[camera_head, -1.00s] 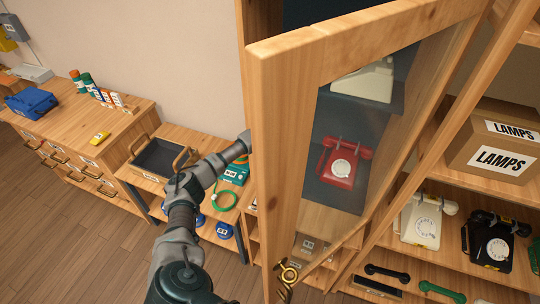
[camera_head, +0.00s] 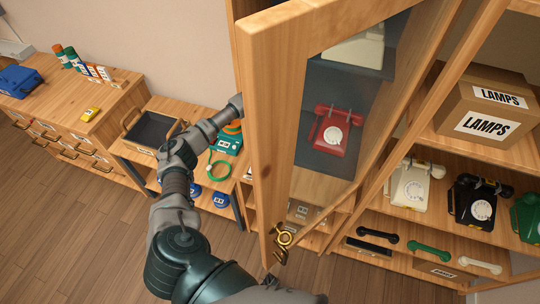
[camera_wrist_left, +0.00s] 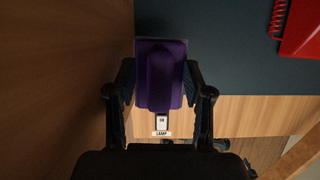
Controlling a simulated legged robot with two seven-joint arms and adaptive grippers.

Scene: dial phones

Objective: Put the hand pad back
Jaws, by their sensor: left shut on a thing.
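A purple block-like thing (camera_wrist_left: 160,62) is between the fingers of my left gripper (camera_wrist_left: 158,90) in the left wrist view. The gripper is shut on it, one finger at each side. I cannot tell for sure that it is the hand pad. It is over or at the front edge of a dark shelf (camera_wrist_left: 225,60), close to a wooden wall. In the head view my left arm reaches behind the open cabinet door (camera_head: 260,150), which hides the gripper. A red dial phone (camera_head: 333,130) stands in the cabinet, seen through the door's glass. My right gripper is not in view.
The door has a brass latch (camera_head: 284,238). Right of it are a LAMPS box (camera_head: 487,105), a white phone (camera_head: 409,188), a black phone (camera_head: 478,203) and handsets lower down. An empty tray (camera_head: 151,131) sits on the left bench. The floor at left is clear.

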